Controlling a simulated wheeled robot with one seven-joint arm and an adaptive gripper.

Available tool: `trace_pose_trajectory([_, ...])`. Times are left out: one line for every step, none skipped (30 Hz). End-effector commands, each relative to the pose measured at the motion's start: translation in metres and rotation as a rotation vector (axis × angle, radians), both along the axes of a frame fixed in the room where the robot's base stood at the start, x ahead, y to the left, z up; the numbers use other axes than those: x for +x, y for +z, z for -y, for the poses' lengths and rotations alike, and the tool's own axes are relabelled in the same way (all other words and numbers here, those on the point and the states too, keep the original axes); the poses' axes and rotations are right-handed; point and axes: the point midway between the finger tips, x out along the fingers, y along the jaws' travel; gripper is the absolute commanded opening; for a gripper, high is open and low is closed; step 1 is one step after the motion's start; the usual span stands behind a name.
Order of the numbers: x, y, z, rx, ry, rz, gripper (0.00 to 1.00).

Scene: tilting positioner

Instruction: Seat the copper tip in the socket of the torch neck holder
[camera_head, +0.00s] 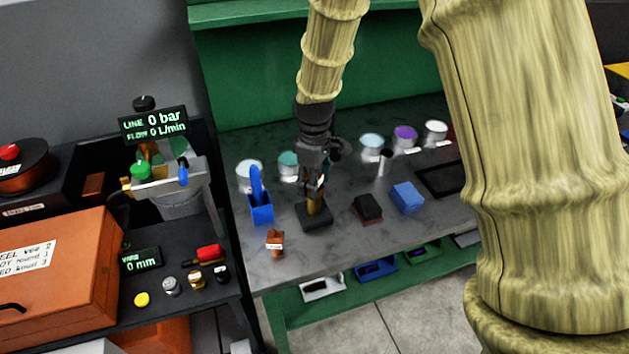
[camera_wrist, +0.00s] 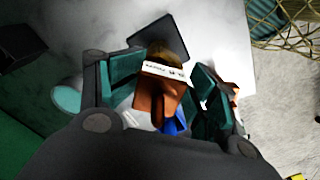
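The torch neck holder (camera_head: 314,217) is a dark square base with an upright brass-coloured neck, on the grey table. Its base (camera_wrist: 163,33) and brass top (camera_wrist: 166,53) also show in the wrist view, behind the held piece. My gripper (camera_head: 316,180) is directly above the neck, pointing down. In the wrist view my gripper (camera_wrist: 167,92) has its teal-padded fingers on both sides of the copper tip (camera_wrist: 155,100), which carries a white label. The copper tip shows only as a small orange patch in the head view. I cannot tell whether it touches the socket.
Another labelled copper piece (camera_head: 275,243) stands near the table's front left. A blue holder (camera_head: 261,214) is left of the neck holder; a dark red block (camera_head: 367,208) and blue block (camera_head: 407,197) are right. Several cups line the back. A display (camera_head: 153,124) reads 0 bar.

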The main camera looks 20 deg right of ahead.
Motion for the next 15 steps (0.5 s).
trace_pose_trajectory([0.000,0.001,0.000,0.000,0.000,0.001,0.57])
trace_pose_trajectory([0.000,0.003,0.000,0.000,0.000,0.001,0.57])
trace_pose_trajectory([0.001,0.006,0.000,0.000,-0.001,0.001,0.57])
trace_pose_trajectory([0.001,0.009,0.000,0.000,-0.001,0.003,0.57])
trace_pose_trajectory([0.001,0.013,0.000,-0.001,-0.001,0.004,0.57])
trace_pose_trajectory([0.001,0.016,0.000,0.000,-0.001,0.004,0.57])
trace_pose_trajectory([0.002,0.018,0.000,0.001,-0.001,0.005,0.57])
trace_pose_trajectory([0.002,0.021,0.000,0.001,-0.001,0.005,0.57])
trace_pose_trajectory([0.002,0.027,0.000,0.001,-0.001,0.005,0.57])
trace_pose_trajectory([0.002,0.031,0.000,0.000,0.000,0.006,0.57])
trace_pose_trajectory([0.002,0.035,0.000,0.000,0.000,0.006,0.57])
trace_pose_trajectory([0.002,0.041,0.000,0.000,0.001,0.006,0.57])
trace_pose_trajectory([0.002,0.045,0.000,0.000,0.001,0.006,0.57])
trace_pose_trajectory([0.002,0.049,0.000,0.000,0.001,0.006,0.57])
trace_pose_trajectory([0.002,0.055,0.000,0.000,0.001,0.006,0.57])
